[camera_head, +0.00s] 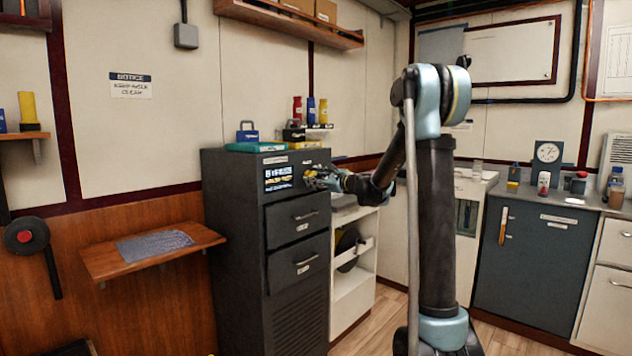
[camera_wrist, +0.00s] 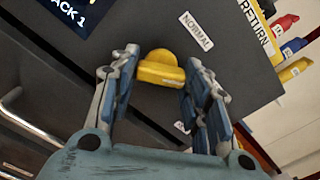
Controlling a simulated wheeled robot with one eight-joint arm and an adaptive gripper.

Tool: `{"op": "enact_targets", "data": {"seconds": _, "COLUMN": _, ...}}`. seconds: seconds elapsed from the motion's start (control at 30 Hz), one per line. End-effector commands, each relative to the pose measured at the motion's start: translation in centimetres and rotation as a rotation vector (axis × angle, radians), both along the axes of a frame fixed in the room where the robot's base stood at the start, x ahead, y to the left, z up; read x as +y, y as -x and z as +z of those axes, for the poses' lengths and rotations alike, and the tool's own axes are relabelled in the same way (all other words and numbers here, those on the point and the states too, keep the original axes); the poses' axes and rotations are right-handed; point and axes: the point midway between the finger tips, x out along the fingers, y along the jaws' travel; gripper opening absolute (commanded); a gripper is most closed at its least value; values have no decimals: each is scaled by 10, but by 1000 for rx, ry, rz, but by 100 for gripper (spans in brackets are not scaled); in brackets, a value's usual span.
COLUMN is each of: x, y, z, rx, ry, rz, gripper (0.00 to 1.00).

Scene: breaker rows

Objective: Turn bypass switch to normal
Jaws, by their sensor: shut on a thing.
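The bypass switch (camera_wrist: 160,69) is a yellow knob on the dark cabinet face, in the wrist view's upper middle. My gripper (camera_wrist: 160,75) has one finger on each side of it and is shut on it. A white NORMAL label (camera_wrist: 196,31) sits up and right of the knob. Another small label (camera_wrist: 182,127) shows partly beside the right finger; its text is unreadable. In the head view my gripper (camera_head: 325,178) reaches the upper front of the dark grey cabinet (camera_head: 231,215). The knob cannot be made out there.
A lit display (camera_head: 279,178) is left of my gripper on the cabinet, above two drawers with handles (camera_head: 307,215). A padlock (camera_head: 247,132) and several coloured bottles stand above. A white shelf unit (camera_head: 352,288) is right of the cabinet. A wooden wall shelf (camera_head: 105,265) juts out at left.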

Motion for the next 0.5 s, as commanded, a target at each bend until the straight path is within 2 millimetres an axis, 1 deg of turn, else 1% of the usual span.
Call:
{"op": "enact_targets", "data": {"seconds": 0.27, "x": 1, "y": 1, "z": 0, "rx": -140, "ry": 111, "rz": 3, "gripper": 19}}
{"op": "enact_targets", "data": {"seconds": 0.5, "x": 2, "y": 1, "z": 0, "rx": -318, "ry": 249, "rz": 4, "gripper": 19}}
